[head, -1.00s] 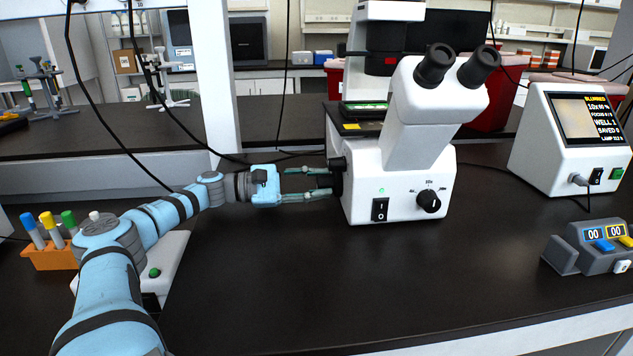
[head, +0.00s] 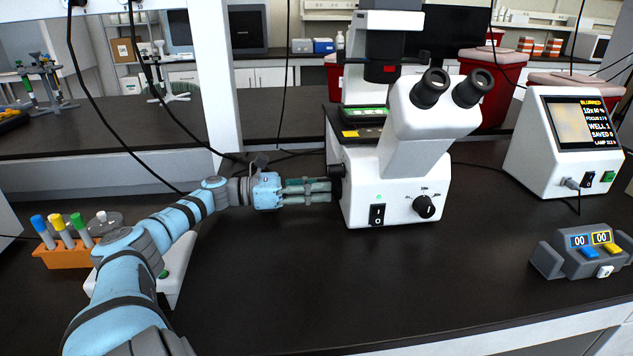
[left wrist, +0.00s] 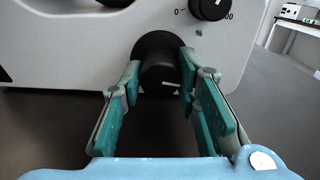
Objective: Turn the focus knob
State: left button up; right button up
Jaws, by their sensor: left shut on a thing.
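The white microscope (head: 388,205) stands on the dark bench. The black focus knob (head: 337,172) sticks out of its left side and is partly hidden by my left gripper (head: 328,189). In the left wrist view the round black knob (left wrist: 158,62) shows a light mark low on its face. My left gripper (left wrist: 160,72) has one teal finger on each side of the knob and is shut on it. The screen (head: 585,123) on the white box at right reads BLURRED and has a focus line too small to read surely. My right gripper is not in view.
Another dial (head: 424,207) and a power switch (head: 377,215) sit on the microscope's front. A grey two-display counter (head: 583,250) stands at right, an orange rack of tubes (head: 68,256) at left. The bench in front of the microscope is clear.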

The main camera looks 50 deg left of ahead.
pick_arm(q)
jog(key=n+p, duration=0.1)
jog(key=n, duration=0.2)
jog(key=shift+r+n, duration=0.1)
jog(key=shift+n, duration=0.3)
jog(key=n+p, duration=0.1)
jog(key=n, duration=0.2)
jog(key=shift+n, duration=0.3)
jog(key=n+p, duration=0.1)
jog(key=n, duration=0.3)
jog(key=shift+n, duration=0.3)
jog(key=n, duration=0.4)
jog(key=shift+p, duration=0.35)
jog(key=o, duration=1.2)
